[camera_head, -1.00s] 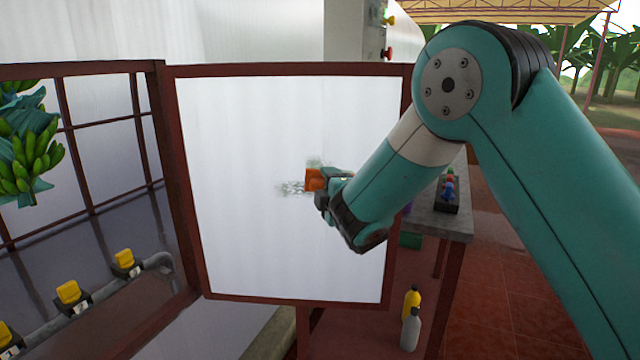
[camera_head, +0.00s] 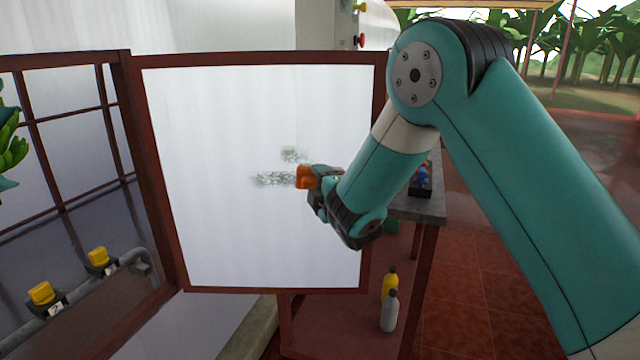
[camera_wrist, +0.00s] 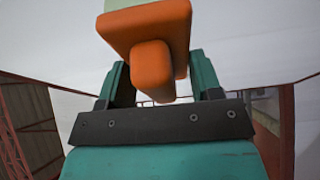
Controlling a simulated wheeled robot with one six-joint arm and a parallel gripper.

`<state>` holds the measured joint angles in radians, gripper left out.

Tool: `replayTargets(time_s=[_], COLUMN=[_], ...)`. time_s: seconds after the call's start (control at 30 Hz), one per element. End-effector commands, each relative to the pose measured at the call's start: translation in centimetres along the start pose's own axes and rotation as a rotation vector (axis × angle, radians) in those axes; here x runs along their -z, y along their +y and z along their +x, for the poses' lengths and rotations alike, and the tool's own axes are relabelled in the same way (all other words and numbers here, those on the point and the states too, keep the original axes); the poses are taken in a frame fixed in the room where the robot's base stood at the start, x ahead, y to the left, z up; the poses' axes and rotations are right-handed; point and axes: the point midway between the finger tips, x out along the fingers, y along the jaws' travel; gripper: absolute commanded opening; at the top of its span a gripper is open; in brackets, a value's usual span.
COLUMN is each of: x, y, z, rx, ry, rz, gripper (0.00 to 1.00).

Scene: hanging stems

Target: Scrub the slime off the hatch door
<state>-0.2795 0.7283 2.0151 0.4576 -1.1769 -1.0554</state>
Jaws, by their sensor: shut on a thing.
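The hatch door (camera_head: 230,120) is a white panel in a dark red frame, standing open in the head view. Grey-green slime (camera_head: 272,179) shows as a patch near its middle, with a smaller smudge (camera_head: 293,154) just above. My gripper (camera_head: 316,180) is shut on an orange scrubber (camera_head: 303,177), at the right end of the slime. In the wrist view the orange scrubber (camera_wrist: 152,60) sits between the fingers, with a pale layer on its far side. Whether it touches the panel I cannot tell. Some slime may be hidden behind it.
A grey-topped table (camera_head: 425,205) stands right of the door with small coloured items on it. A yellow bottle (camera_head: 390,284) and a grey bottle (camera_head: 389,311) stand below. A pipe with yellow-handled valves (camera_head: 98,257) and green bananas (camera_head: 14,150) are at left.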

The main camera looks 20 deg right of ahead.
Motion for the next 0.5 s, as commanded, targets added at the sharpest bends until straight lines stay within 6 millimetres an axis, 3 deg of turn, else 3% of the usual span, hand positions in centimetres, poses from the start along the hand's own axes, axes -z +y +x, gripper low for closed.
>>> replayTargets(time_s=[0.3, 0.5], x=[2.5, 3.2], y=[-0.3, -0.2], z=[1.3, 1.7], rx=[-0.004, -0.003], ry=[0.003, 0.001], rz=[0.002, 0.001], gripper=[0.4, 0.4])
